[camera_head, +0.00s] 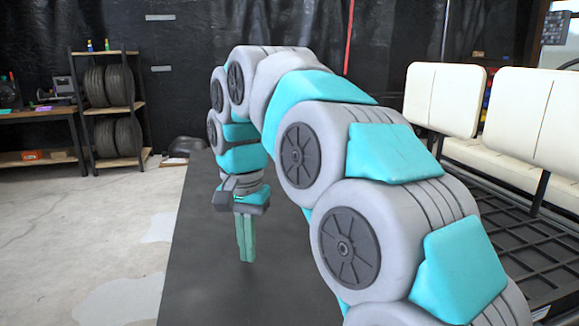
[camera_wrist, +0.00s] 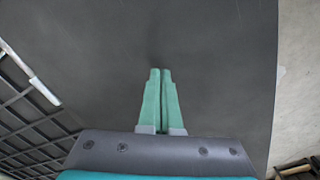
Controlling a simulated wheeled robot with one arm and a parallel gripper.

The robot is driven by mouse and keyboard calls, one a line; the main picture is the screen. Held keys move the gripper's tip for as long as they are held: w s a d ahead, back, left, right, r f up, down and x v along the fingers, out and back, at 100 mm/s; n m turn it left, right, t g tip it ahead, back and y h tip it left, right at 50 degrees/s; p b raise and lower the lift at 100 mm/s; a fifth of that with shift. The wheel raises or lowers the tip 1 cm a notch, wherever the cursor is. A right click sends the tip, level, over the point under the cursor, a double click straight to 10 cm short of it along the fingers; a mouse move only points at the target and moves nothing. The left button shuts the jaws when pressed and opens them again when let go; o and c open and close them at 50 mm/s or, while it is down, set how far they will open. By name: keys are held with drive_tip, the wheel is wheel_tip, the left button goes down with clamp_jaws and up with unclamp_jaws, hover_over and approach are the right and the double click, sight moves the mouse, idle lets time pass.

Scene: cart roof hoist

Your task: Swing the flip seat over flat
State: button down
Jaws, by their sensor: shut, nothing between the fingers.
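The cart's cream seat shows at the right of the head view, with two upright backrest pads, the nearer one (camera_head: 540,115) and the farther one (camera_head: 445,98). A cream cushion (camera_head: 475,153) lies level by them. I cannot tell for sure which part is the flip seat. A black grid deck (camera_head: 535,262) lies low in front of the seat; its edge also shows at the left of the wrist view (camera_wrist: 25,115). My gripper (camera_head: 246,260) points down, left of the cart and apart from it. Its green fingers (camera_wrist: 160,72) are together with nothing between them.
A dark mat (camera_head: 200,275) covers the floor under my gripper. A tyre rack (camera_head: 110,110) and a workbench (camera_head: 40,117) stand at the back left. The pale floor (camera_head: 90,225) at left is open. My own arm hides part of the cart.

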sight(249, 265)
drive_tip(key=shift+f+b, duration=0.9)
drive_tip(key=shift+f, duration=1.3)
drive_tip(key=shift+r+p, duration=2.3)
drive_tip(key=shift+r, duration=1.85)
